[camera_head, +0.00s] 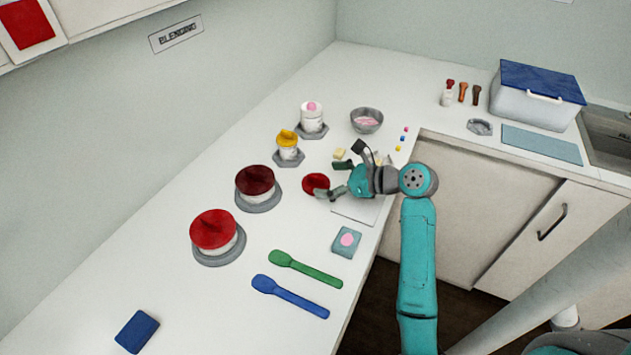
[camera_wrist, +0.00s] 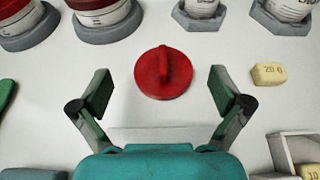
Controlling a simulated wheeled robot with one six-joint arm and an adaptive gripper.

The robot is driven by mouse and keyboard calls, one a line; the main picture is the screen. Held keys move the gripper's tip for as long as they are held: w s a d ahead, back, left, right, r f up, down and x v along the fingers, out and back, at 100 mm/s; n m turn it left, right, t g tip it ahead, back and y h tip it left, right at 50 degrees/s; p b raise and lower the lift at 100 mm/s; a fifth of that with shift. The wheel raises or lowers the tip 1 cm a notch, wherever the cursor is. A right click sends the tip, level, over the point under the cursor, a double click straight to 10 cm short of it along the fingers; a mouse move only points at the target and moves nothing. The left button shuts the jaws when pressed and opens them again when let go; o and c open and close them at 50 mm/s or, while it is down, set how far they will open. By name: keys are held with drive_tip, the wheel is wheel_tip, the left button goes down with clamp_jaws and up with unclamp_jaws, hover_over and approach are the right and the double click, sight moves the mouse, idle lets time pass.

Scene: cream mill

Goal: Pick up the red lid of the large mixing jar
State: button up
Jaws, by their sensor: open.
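A round red lid with a raised bar handle (camera_wrist: 163,73) lies flat on the counter, handle up; it also shows in the head view (camera_head: 315,184). My gripper (camera_wrist: 160,80) is open and empty, its two fingers spread wide to the left and right of the lid, apart from it. In the head view my gripper (camera_head: 339,170) is over the counter beside the lid, one finger partly in front of it. A large jar with a bright red top (camera_head: 212,229) and one with a dark red top (camera_head: 255,181) stand on grey bases to the left.
Two smaller jars, yellow-topped (camera_head: 287,139) and pink-topped (camera_head: 312,107), stand behind. A grey bowl (camera_head: 367,127) is at the back. Green (camera_head: 305,269) and blue (camera_head: 290,296) spatulas lie in front. A cream block (camera_wrist: 269,74) lies right of the lid.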

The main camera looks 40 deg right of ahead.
sight(323, 179)
drive_tip(key=x, duration=0.4)
drive_tip(key=shift+d+f, duration=0.2)
drive_tip(key=c, duration=0.7)
